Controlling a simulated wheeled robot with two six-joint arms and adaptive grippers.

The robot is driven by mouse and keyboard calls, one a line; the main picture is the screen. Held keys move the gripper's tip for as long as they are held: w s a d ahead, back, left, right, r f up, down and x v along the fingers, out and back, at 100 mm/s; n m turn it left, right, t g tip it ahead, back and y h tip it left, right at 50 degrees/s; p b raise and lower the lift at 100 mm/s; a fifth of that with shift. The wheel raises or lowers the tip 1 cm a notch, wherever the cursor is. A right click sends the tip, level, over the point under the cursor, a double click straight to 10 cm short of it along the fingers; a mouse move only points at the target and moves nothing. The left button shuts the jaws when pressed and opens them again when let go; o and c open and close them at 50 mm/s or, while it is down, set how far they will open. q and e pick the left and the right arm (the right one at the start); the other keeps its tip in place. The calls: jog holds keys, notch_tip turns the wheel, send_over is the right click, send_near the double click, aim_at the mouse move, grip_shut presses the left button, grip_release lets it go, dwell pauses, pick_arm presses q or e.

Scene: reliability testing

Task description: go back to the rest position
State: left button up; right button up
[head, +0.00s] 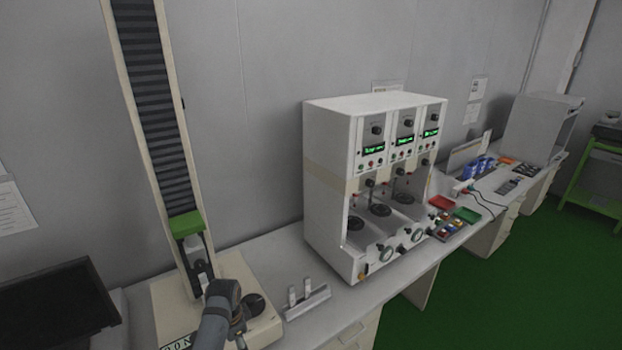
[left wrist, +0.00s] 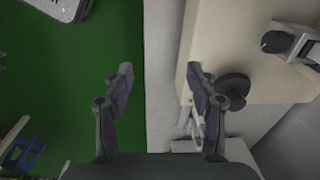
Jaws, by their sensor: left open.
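My left gripper (left wrist: 160,76) is open in the left wrist view, its two fingers wide apart with nothing between them. It is over the front edge of the grey bench (left wrist: 165,120), beside the cream base of the tall test machine (left wrist: 215,35). In the head view my left arm (head: 218,312) comes in at the bottom, in front of that machine's base (head: 172,300); its fingers are hard to make out there. My right gripper is in neither view.
A tall column (head: 150,90) rises from the cream base. A bracket with two upright tabs (head: 305,303) lies to its right, then a white multi-station tester (head: 330,190). A black tray (head: 55,305) is at left. Green floor (head: 480,290) is open in front.

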pick_arm(q)
jog(key=s+a+r+n+t, duration=0.1)
jog(key=s+a+r+n, duration=0.3)
jog(key=s, duration=0.7)
jog(key=s+r+n+t, duration=0.25)
jog(key=s+n, duration=0.25)
jog(key=s, duration=0.6)
jog(key=s+a+f+g+b, duration=0.15)
jog(key=f+b, duration=0.25)
jog(key=f, duration=1.4)
jog(key=s+a+f+g+b, duration=0.1)
jog(key=s+f+b, duration=0.25)
jog(key=f, duration=1.55)
jog(key=s+a+f+n+b, duration=0.1)
jog(key=s+f+b, duration=0.3)
jog(key=s+f, duration=1.2)
jog(key=shift+s+f+g+y+b, duration=0.3)
jog(key=shift+f, duration=0.35)
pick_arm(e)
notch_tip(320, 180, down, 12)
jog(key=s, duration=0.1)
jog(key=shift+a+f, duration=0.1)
